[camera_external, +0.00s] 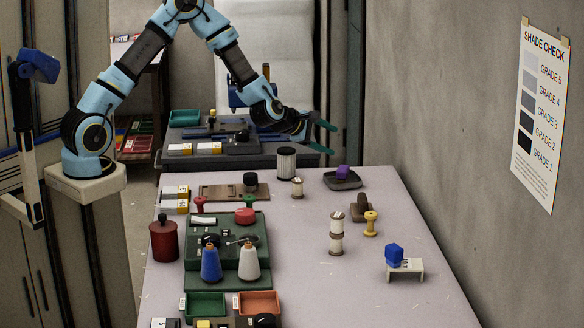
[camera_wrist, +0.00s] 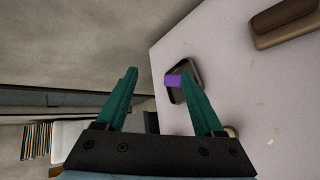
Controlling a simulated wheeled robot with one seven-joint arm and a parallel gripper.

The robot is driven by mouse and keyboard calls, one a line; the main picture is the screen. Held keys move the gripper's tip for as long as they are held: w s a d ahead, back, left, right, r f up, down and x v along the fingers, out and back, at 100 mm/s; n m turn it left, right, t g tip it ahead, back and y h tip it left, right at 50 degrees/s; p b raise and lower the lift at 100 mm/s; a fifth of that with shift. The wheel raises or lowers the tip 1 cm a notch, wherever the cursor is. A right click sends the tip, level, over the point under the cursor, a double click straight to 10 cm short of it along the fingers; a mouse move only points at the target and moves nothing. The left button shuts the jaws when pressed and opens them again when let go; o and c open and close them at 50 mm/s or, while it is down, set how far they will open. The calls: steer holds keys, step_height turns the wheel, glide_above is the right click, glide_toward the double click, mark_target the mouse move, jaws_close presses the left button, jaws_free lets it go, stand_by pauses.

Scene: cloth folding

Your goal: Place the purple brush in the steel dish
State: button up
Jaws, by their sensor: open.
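The purple brush (camera_external: 343,171) is a small purple block. It sits in a dark grey dish (camera_external: 345,184) at the far right of the table, apparently the steel dish. In the wrist view my gripper (camera_wrist: 158,72) points past the dish's left side.
A green machine (camera_external: 226,245) with thread cones fills the left. The right table surface is mostly clear.

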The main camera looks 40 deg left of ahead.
steer(key=s+a+m+g+y, duration=0.1)
steer(key=s+a+m+g, duration=0.4)
steer(key=s+a+m, duration=0.5)
steer(key=s+a+r+m+g+y, duration=0.1)
steer(key=s+a+m+g, duration=0.4)
steer(key=s+a+m, duration=0.5)
steer(key=s+a+y, duration=0.1)
steer(key=s+a, duration=0.5)
steer(key=s, duration=0.3)
steer(key=shift+a+r+m, duration=0.2)
steer(key=shift+a+m, duration=0.1)
steer(key=shift+m, duration=0.1)
